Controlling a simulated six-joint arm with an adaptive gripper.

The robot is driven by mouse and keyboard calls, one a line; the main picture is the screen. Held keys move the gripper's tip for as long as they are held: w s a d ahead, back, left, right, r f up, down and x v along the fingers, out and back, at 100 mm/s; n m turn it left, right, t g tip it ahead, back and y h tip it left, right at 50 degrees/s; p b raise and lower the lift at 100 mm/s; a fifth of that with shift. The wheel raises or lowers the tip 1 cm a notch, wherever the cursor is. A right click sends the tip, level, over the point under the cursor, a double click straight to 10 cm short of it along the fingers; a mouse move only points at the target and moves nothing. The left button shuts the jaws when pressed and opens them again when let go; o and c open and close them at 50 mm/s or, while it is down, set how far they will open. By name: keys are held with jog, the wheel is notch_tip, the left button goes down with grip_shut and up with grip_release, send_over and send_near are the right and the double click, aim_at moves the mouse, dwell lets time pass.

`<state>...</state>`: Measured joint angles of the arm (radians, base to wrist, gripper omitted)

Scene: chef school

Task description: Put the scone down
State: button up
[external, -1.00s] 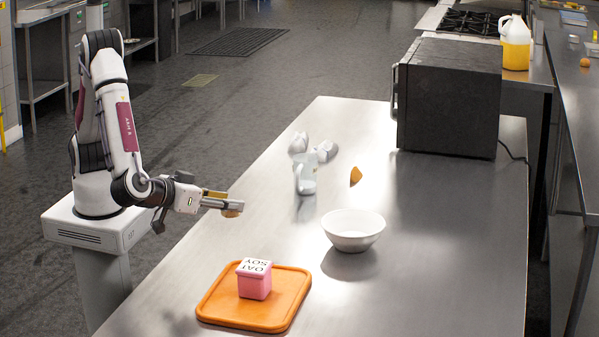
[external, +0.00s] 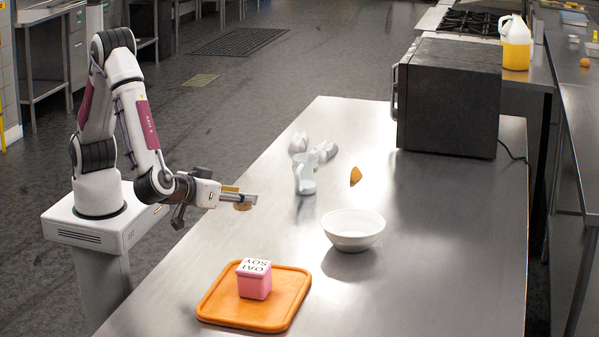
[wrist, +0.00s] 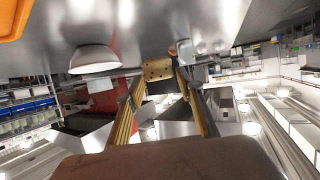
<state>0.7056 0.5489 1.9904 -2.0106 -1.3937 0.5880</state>
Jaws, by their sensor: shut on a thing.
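My gripper (external: 246,199) is shut on a small golden-brown scone (external: 243,207), held above the left edge of the steel table. The scone shows below the fingertips in the external view, partly hidden by them. In the wrist view a tan, dotted piece of the scone (wrist: 157,68) sits between the far ends of the two fingers. A second orange-brown piece (external: 355,176) lies on the table beyond the bowl; I cannot tell what it is.
A white bowl (external: 353,231) stands right of my gripper. An orange tray (external: 218,302) holding a pink box (external: 254,281) is nearer the front. A clear jug (external: 305,176) and white pieces (external: 324,151) stand farther back, with a dark oven (external: 449,98) behind. Table between gripper and bowl is clear.

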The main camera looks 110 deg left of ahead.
jog(key=w+a+n+g, duration=0.1)
jog(key=w+a, duration=0.4)
jog(key=a, duration=0.5)
jog(key=w+a+n+g+y, duration=0.1)
jog(key=w+a, duration=0.3)
jog(key=a, duration=0.6)
jog(key=w+a+n+g, duration=0.1)
jog(key=w+a, duration=0.4)
jog(key=a, duration=0.6)
jog(key=w+a+m+t+h, duration=0.1)
jog(key=w+m+t, duration=0.3)
jog(key=w, duration=0.5)
jog(key=shift+a+r+h, duration=0.4)
jog(key=shift+s+f, duration=0.1)
jog(key=shift+f, duration=0.05)
jog(key=shift+f, duration=3)
jog(key=shift+f, duration=1.85)
